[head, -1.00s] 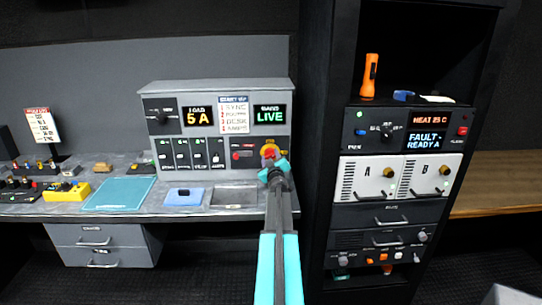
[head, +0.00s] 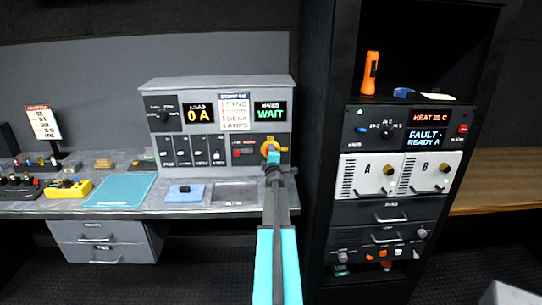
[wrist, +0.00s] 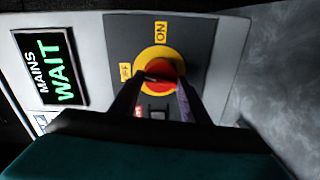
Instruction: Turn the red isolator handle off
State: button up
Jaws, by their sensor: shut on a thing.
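The red isolator handle (wrist: 162,72) sits on a round yellow plate (wrist: 144,57) on a dark panel. In the wrist view an ON label (wrist: 160,30) is above it and an OFF label (wrist: 125,71) is to its left. My gripper (wrist: 161,92) is shut on the handle, with one dark finger on each side. The fingers hide part of the handle, so its exact angle is hard to read. In the head view my gripper (head: 273,158) covers the lower part of the yellow plate (head: 270,147). The mains display (head: 270,112) reads WAIT and the load display (head: 198,115) reads 0 A.
Breaker switches (head: 183,151) are left of the isolator on the same console. A blue pad (head: 185,193) and a teal mat (head: 120,189) lie on the desk. A dark equipment rack (head: 322,150) stands close on the right.

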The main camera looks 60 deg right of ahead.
jog(key=n, duration=0.3)
jog(key=shift+w+a+f+b, duration=0.1)
jog(key=shift+a+b, duration=0.05)
jog(key=shift+b, duration=0.2)
jog(key=shift+n, duration=0.3)
jog(key=o, duration=1)
jog(key=shift+a, duration=0.1)
jog(key=v, duration=1.3)
jog(key=shift+a, duration=0.25)
dwell(0.4)
